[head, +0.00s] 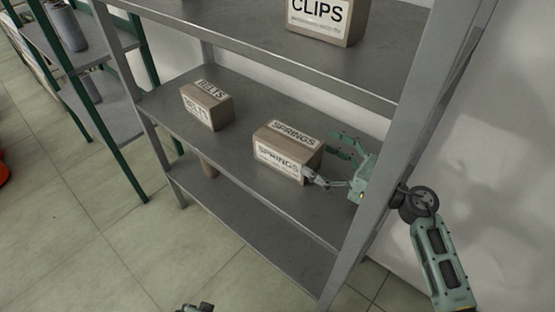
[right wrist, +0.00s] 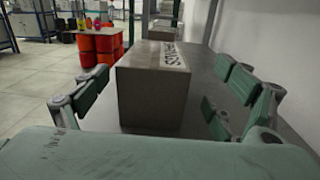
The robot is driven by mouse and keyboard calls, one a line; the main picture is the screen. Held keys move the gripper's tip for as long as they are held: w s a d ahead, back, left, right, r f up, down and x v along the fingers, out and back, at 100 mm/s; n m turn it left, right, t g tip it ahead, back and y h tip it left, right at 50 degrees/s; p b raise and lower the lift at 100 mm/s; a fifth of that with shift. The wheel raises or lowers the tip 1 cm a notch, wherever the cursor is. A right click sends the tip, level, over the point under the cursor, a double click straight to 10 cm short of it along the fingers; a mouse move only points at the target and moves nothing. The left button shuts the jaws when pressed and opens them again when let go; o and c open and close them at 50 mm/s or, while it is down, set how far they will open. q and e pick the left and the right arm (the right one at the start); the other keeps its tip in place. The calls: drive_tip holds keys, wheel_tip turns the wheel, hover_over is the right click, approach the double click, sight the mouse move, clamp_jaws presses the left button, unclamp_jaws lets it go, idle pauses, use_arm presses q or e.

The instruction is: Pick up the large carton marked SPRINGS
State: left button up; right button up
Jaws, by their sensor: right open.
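The large SPRINGS carton (head: 287,152) is a brown box with white labels on its top and front. It stands upright on the middle shelf. My right gripper (head: 321,158) is open at the carton's right end, one finger toward the front side and one toward the back. In the right wrist view the carton (right wrist: 152,95) stands between the spread fingers, and I see a gap on each side. Whether the near finger touches the carton in the head view I cannot tell. A small dark part at the bottom edge may be my left gripper (head: 195,307); its jaws do not show.
A BELTS carton (head: 206,105) stands farther left on the same shelf (head: 235,145). A CLIPS carton (head: 322,20) is on the shelf above. A grey upright post (head: 385,150) crosses close to my right arm. Orange drums (right wrist: 101,45) stand in the background.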

sight(293, 147)
drive_tip(key=shift+s+a+f, duration=0.1)
drive_tip(key=shift+f, duration=0.4)
drive_tip(key=shift+a, duration=0.3)
drive_tip(key=x, duration=0.6)
drive_tip(key=shift+a+p, duration=0.25)
drive_tip(key=shift+p, duration=0.1)
drive_tip(key=shift+w+a+f, duration=0.1)
drive_tip(key=shift+w+a, duration=0.1)
drive_tip(key=shift+w, duration=0.1)
use_arm(q)
drive_tip(key=shift+s+d+f, duration=0.1)
drive_tip(key=shift+s+f, duration=0.9)
drive_tip(key=shift+s, duration=0.2)
use_arm(e)
drive_tip(key=shift+c, duration=0.3)
drive_tip(key=c, duration=1.5)
